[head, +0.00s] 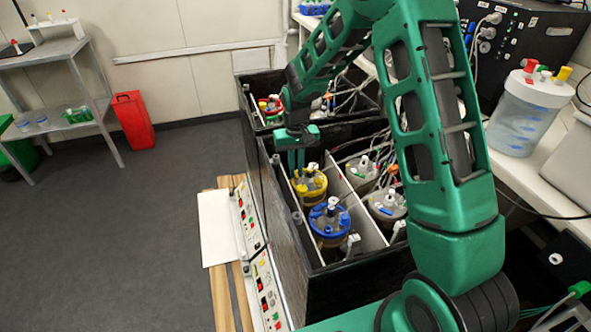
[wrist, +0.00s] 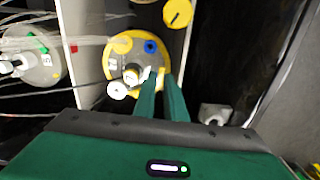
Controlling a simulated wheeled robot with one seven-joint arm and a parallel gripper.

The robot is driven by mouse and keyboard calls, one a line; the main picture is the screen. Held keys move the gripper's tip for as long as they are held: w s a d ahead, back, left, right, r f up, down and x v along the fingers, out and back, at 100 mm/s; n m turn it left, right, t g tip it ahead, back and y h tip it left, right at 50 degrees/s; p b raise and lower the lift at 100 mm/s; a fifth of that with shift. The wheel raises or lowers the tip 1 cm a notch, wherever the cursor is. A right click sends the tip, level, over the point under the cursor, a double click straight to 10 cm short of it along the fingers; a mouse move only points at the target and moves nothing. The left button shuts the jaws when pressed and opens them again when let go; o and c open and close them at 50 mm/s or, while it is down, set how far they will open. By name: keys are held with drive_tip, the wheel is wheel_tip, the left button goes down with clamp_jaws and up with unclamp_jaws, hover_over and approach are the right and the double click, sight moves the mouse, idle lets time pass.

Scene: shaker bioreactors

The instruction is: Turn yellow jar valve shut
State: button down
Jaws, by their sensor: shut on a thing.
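The yellow jar (head: 312,192) stands in the black-walled shaker box, with a yellow-rimmed lid carrying several ports. Its lid also shows in the wrist view (wrist: 119,49), with white ports and a blue-ringed port on top. My gripper (head: 296,172) points down at the left side of this lid in the head view. In the wrist view my gripper (wrist: 161,76) has its two green fingers close together at the lid's edge, shut on a small yellow valve (wrist: 161,73). The fingers hide most of the valve, so its angle is hard to tell.
A blue-lidded jar (head: 329,216) stands just in front of the yellow jar. White-grey jars (head: 386,204) with tubes and cables stand right of a pale divider (head: 366,222). A round yellow disc (wrist: 178,12) sits near the lid in the wrist view. The box walls are close around.

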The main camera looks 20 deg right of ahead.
sight(296, 173)
drive_tip(key=c, duration=2.1)
unclamp_jaws()
drive_tip(key=shift+r, duration=0.15)
wheel_tip(296, 173, up, 10)
drive_tip(key=shift+r, duration=0.25)
